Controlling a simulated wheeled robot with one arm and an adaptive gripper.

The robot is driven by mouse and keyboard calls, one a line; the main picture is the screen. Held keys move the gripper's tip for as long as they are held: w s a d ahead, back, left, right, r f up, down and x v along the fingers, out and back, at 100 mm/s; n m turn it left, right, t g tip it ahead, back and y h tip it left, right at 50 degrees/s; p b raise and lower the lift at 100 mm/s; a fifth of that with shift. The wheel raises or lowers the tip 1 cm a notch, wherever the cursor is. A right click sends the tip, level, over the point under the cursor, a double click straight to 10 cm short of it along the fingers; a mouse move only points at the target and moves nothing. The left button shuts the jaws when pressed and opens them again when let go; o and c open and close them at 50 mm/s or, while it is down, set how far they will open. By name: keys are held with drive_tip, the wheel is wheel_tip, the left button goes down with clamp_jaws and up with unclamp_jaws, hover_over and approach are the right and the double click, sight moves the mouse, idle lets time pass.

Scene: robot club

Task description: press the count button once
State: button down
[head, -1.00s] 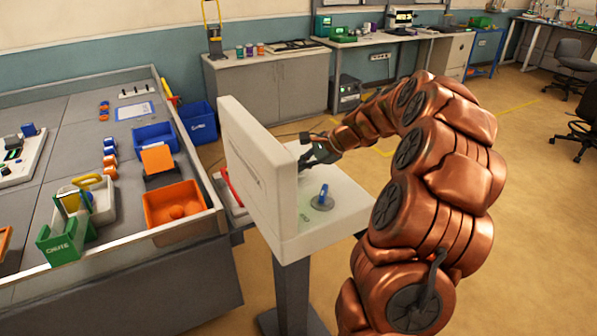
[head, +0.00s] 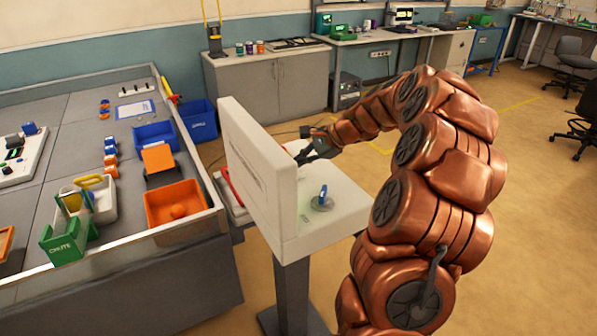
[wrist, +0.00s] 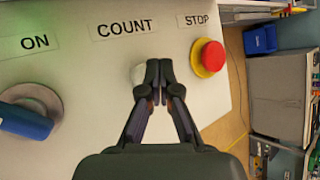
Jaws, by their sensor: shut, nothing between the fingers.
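The count button (wrist: 138,74) is a pale round cap below the COUNT label (wrist: 124,28) in the wrist view. My gripper's fingers partly cover its right side. My gripper (wrist: 160,66) is shut and empty, its tips at the button's right edge; I cannot tell whether they touch it. In the head view my gripper (head: 300,158) is over the far end of the white console (head: 345,208), and the count button is not discernible there.
The red stop button (wrist: 209,56) is close to the right of my fingertips. A blue knob (wrist: 24,120) by the ON label is at left; it also shows in the head view (head: 323,194). The console's upright panel (head: 258,170) stands beside my gripper. A workbench (head: 130,245) is at left.

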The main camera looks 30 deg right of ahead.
sight(300, 172)
drive_tip(key=shift+r+p, duration=1.5)
drive_tip(key=shift+r, duration=0.9)
